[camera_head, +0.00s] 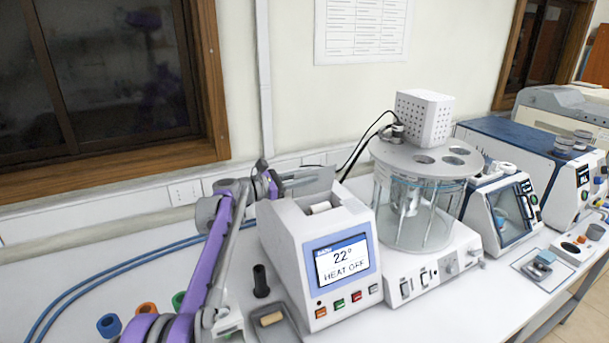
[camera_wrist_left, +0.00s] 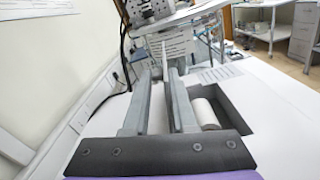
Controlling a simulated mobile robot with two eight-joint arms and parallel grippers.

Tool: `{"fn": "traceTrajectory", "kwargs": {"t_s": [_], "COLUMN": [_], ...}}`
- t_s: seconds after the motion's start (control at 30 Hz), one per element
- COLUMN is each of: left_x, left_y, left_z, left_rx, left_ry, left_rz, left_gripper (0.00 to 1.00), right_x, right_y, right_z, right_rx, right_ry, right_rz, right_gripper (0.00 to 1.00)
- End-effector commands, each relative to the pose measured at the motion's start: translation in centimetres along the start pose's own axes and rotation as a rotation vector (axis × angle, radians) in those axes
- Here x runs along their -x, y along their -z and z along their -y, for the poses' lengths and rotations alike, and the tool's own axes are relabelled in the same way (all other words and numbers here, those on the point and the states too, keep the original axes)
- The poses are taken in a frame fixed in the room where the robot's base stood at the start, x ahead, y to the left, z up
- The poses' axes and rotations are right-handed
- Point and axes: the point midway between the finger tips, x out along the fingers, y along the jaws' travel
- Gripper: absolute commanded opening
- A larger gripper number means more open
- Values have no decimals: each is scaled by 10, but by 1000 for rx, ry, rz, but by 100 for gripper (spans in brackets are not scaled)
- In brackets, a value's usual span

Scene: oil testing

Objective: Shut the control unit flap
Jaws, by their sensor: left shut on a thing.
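The control unit (camera_head: 285,243) is a white box with a lit screen reading 22° and HEAT OFF. Its grey flap (camera_head: 318,180) stands raised at the back of the top, leaving the compartment open. A white roll (camera_head: 319,208) lies inside; it also shows in the left wrist view (camera_wrist_left: 205,113). My left gripper (camera_head: 284,181) is at the flap's left side, its fingers reaching along the flap. In the left wrist view the gripper (camera_wrist_left: 159,82) has its fingers close together on the flap, whose held edge is hard to make out. My right gripper is not in view.
A glass bath with a grey lid (camera_head: 425,157) stands just right of the unit. A black cylinder (camera_head: 261,281) and a grey tray (camera_head: 271,322) lie to its left and front. Blue tubes (camera_head: 92,281) run behind my left arm. The wall is close behind.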

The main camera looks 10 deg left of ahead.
Motion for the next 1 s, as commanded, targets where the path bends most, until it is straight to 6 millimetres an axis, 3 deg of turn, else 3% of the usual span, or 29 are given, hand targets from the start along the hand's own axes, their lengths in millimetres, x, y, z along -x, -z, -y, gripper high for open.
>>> {"fn": "traceTrajectory", "kwargs": {"t_s": [0.6,0.63,0.77,1.0], "left_x": [0,0,0,0], "left_y": [-3,-3,-2,-1], "left_z": [3,3,3,3], "left_rx": [-54,-54,-53,-53], "left_ry": [-1,-1,0,0], "left_rz": [3,3,3,1], "left_gripper": [0,26,50,50], "right_x": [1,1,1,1], "right_y": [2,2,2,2], "right_z": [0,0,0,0], "right_rx": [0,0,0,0], "right_ry": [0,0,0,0], "right_rz": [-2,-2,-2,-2], "right_gripper": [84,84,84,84]}}
